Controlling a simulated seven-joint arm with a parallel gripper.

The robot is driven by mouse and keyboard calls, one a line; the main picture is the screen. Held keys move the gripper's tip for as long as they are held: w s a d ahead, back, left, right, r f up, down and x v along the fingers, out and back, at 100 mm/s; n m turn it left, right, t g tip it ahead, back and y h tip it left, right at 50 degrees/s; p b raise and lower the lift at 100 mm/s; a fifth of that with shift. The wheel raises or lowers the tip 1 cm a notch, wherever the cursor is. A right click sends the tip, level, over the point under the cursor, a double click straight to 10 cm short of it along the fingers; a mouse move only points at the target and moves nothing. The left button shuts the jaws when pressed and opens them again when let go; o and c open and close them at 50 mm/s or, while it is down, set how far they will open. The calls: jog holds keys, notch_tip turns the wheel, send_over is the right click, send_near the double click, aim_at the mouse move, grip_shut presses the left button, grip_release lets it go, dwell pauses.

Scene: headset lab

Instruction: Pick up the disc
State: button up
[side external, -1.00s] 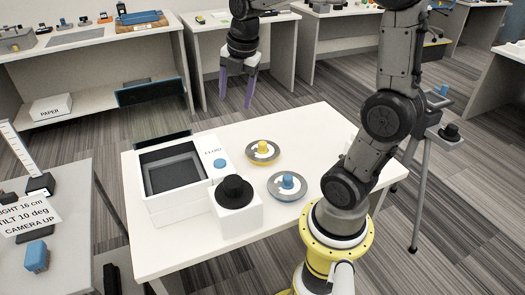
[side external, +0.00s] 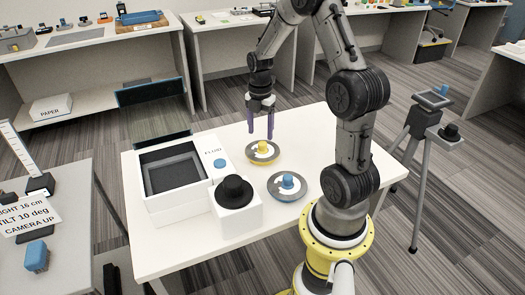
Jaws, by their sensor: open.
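Two round grey discs lie on the white table. One disc (side external: 263,158) has a yellow knob (side external: 263,147) and lies toward the back. The other disc (side external: 278,194) has a blue knob (side external: 288,181) and lies nearer the front. My gripper (side external: 260,136) points down with its two purple fingers apart and nothing between them. In the picture its fingertips are just above the yellow-knobbed disc, at the level of the knob's top. I cannot tell the exact height or depth of the gap.
A white box with a dark recess (side external: 173,174) and a blue button stands left on the table (side external: 315,140). A white block with a black knob (side external: 236,205) stands in front of it. The table's right part is mostly clear. A tripod (side external: 415,160) stands beyond the right edge.

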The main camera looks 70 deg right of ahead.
aim_at(263, 142)
jog(key=shift+s+d+f, duration=0.1)
jog(key=shift+s+f, duration=0.1)
jog(key=shift+f, duration=1.2)
jog(key=shift+s+d+f, duration=0.1)
jog(key=shift+s+f, duration=0.05)
jog(key=shift+f, duration=1.2)
grip_shut()
